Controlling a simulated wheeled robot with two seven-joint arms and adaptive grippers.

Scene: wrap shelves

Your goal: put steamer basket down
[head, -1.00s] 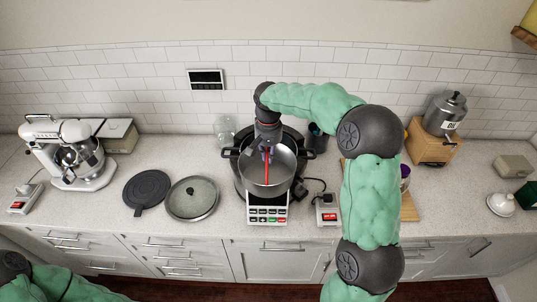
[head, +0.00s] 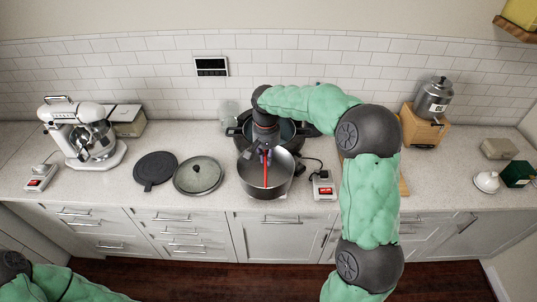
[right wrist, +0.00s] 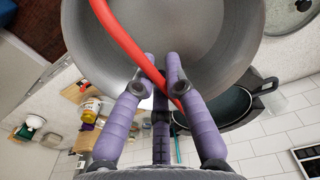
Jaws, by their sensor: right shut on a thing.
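The steamer basket (head: 264,178) is a grey metal pan with a red handle arching over it. My right gripper (head: 265,152) is shut on the red handle, from above and behind. In the right wrist view the purple fingers (right wrist: 160,84) close around the handle, and the basket (right wrist: 205,40) hangs upright beside them. The basket is in front of the dark pot (head: 297,131), near the counter's front edge. It hides the scale-like panel below, so I cannot tell if it touches. My left gripper is out of view; only its arm shows at the lower left.
A glass lid (head: 198,176) and a black round pad (head: 155,168) lie left of the basket. A white switch box (head: 324,186) stands close on its right. A stand mixer (head: 90,138) is further left. Bare counter shows between lid and basket.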

